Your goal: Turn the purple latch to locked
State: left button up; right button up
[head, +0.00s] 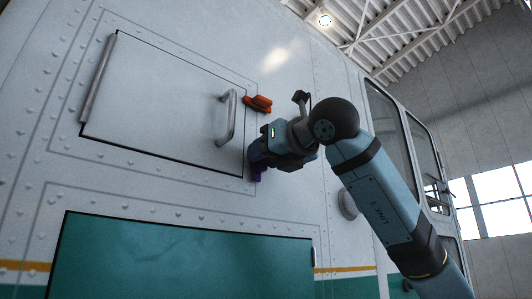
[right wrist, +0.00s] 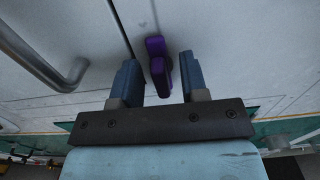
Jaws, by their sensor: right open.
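The purple latch (right wrist: 157,66) is on the white panel wall at the edge of a hatch door. In the right wrist view it sits between the two open fingers of my right gripper (right wrist: 160,80), with gaps visible on both sides. In the head view only a small part of the purple latch (head: 256,174) shows below my right gripper (head: 255,158), which hides the rest. I cannot tell the latch's exact angle to the door seam. My left gripper is not in view.
The hatch door (head: 165,100) is closed, with a grey handle (head: 231,118) left of my gripper. An orange-red latch (head: 257,103) is above. A teal panel (head: 180,262) lies below. Windows (head: 385,135) are to the right.

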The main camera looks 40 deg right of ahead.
jog(key=shift+s, duration=0.1)
grip_shut()
jog(key=shift+n, duration=0.3)
jog(key=shift+a+f+n+p, duration=0.2)
jog(key=shift+n+p, duration=0.3)
jog(key=shift+n, duration=2.4)
jog(key=shift+a+f+n+p, duration=0.2)
jog(key=shift+n+p, duration=0.35)
jog(key=shift+n, duration=2.35)
jog(key=shift+a+f+n+p, duration=0.2)
jog(key=shift+n+p, duration=0.3)
jog(key=shift+n, duration=2.4)
